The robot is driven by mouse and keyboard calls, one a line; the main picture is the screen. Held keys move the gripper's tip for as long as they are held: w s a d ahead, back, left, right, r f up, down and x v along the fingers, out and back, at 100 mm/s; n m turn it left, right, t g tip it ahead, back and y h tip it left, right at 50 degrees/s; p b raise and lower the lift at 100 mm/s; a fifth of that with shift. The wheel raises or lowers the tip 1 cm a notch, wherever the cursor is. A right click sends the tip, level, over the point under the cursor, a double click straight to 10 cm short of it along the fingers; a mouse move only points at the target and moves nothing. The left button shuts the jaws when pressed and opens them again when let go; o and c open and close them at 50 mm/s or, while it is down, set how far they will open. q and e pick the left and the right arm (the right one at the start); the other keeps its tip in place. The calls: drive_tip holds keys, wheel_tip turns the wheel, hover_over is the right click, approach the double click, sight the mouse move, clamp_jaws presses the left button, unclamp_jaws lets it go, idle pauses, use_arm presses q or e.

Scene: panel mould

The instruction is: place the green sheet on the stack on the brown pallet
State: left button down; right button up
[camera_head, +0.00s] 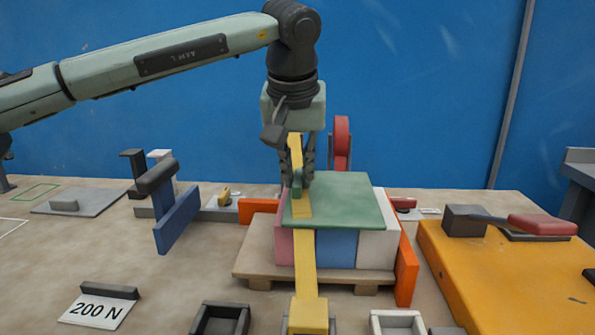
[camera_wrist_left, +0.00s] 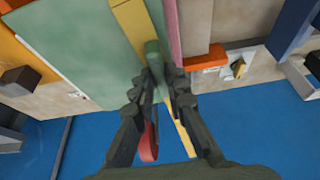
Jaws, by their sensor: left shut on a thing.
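The green sheet (camera_head: 350,203) lies flat over the top of the stack (camera_head: 335,248), whose pink, blue and white faces show below it. I cannot tell if it touches the stack all over. The stack stands on the brown pallet (camera_head: 258,270). My left gripper (camera_head: 298,186) points down at the sheet's left part, shut on its small green grip. In the left wrist view the sheet (camera_wrist_left: 85,50) spreads left of the gripper (camera_wrist_left: 158,80), and the green grip (camera_wrist_left: 152,52) is between the fingertips. My right gripper is not in view.
A yellow strip (camera_head: 305,260) runs in front of the stack and passes behind my gripper. Orange plates (camera_head: 406,270) stand close at the stack's sides. A blue plate (camera_head: 177,222) stands left, a yellow platform (camera_head: 500,275) right. A 200 N card (camera_head: 97,310) lies front left.

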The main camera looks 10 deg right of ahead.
use_arm(q)
drive_tip(key=shift+f+b, duration=0.3)
drive_tip(key=shift+f, duration=0.25)
drive_tip(key=c, duration=1.5)
unclamp_jaws()
drive_tip(key=shift+o, duration=0.2)
drive_tip(key=v, duration=1.2)
